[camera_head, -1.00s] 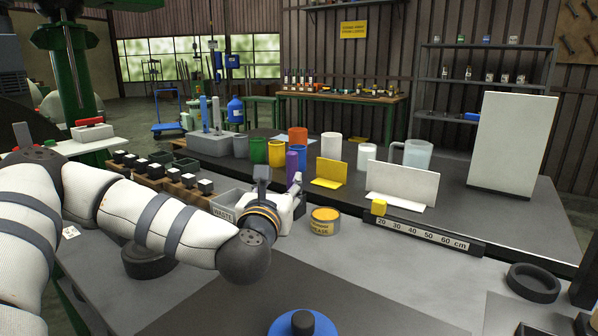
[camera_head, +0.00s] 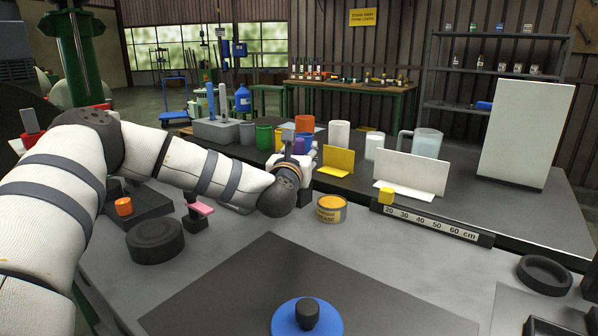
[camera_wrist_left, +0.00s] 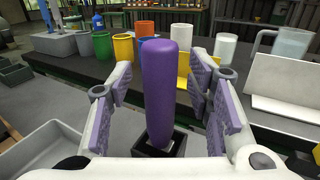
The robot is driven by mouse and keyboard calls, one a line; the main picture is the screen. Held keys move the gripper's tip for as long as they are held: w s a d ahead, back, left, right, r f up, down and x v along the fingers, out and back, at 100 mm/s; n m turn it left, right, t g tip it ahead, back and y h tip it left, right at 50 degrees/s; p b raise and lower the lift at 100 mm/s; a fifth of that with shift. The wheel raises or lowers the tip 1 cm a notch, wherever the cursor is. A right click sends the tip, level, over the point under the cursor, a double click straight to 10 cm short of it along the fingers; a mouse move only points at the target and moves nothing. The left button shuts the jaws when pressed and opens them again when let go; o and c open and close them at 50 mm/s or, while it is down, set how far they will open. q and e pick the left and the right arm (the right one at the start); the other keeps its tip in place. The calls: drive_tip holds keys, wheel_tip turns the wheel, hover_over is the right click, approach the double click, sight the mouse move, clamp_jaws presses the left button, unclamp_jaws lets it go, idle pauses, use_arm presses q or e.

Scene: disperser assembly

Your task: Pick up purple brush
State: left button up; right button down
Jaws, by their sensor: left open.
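The purple brush (camera_wrist_left: 165,85) shows in the left wrist view as a thick, rounded purple handle standing upright in a square black holder (camera_wrist_left: 158,143). Its lower end is hidden in the holder. My left gripper (camera_wrist_left: 162,88) is open, with its purple-padded fingers on either side of the handle and a visible gap on both sides. In the head view my left gripper (camera_head: 298,162) is behind the end of my arm, near the front edge of the raised dark shelf, and it mostly hides the brush and holder. My right gripper is not in view.
Several colored cups, including a green cup (camera_head: 264,138), stand behind the gripper. A yellow grease tin (camera_head: 331,208) sits just right of my wrist. A yellow card stand (camera_head: 338,161) and a white one (camera_head: 411,174) are farther right.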

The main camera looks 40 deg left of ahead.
use_arm(q)
clamp_jaws()
wheel_tip(320, 180, up, 10)
drive_tip(key=shift+r+p, duration=0.1)
drive_tip(key=shift+p, duration=0.5)
